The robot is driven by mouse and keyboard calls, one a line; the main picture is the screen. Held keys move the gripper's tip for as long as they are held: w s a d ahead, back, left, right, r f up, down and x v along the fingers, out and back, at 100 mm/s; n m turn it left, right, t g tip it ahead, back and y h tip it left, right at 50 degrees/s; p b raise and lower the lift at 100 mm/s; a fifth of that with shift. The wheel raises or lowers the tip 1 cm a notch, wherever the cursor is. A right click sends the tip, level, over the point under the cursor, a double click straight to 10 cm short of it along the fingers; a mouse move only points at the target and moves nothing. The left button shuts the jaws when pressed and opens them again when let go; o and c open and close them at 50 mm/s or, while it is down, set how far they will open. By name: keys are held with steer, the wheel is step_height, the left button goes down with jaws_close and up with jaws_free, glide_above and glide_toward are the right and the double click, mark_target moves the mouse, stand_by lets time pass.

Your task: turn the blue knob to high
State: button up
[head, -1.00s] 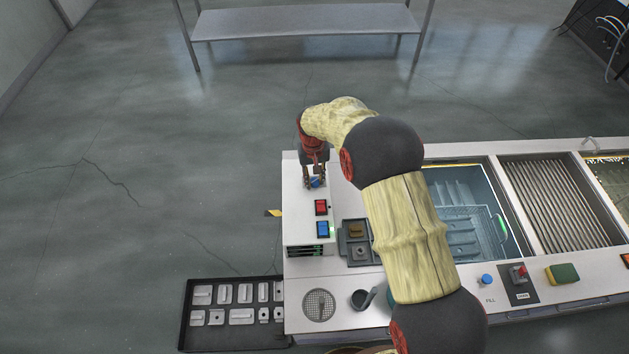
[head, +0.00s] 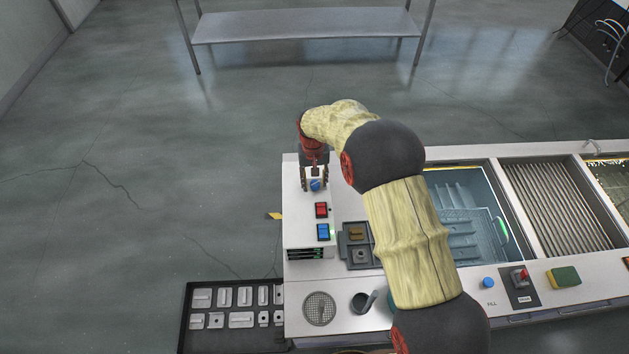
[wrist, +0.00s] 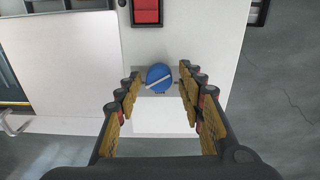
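The blue knob (head: 315,185) sits on the white control panel at the far end of the machine. In the wrist view the knob (wrist: 159,76) is round, with a pale pointer line running on a slant across its face; small print below it is too small to read. My gripper (head: 314,178) is over the knob. In the wrist view my gripper (wrist: 159,78) is open, one fingertip on each side of the knob, with a visible gap on both sides. Nothing is held.
A red switch (head: 321,210) and a blue switch (head: 323,231) lie on the same panel, nearer the robot. A small dark tray (head: 343,255) stands right of the panel, beside the open tank (head: 480,252). A black tray of metal parts (head: 185,318) is at lower left.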

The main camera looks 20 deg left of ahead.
mark_target(314, 183)
steer(key=shift+o, duration=0.3)
step_height(314, 183, up, 12)
stand_by(0.5)
steer(key=shift+a, duration=0.1)
stand_by(0.3)
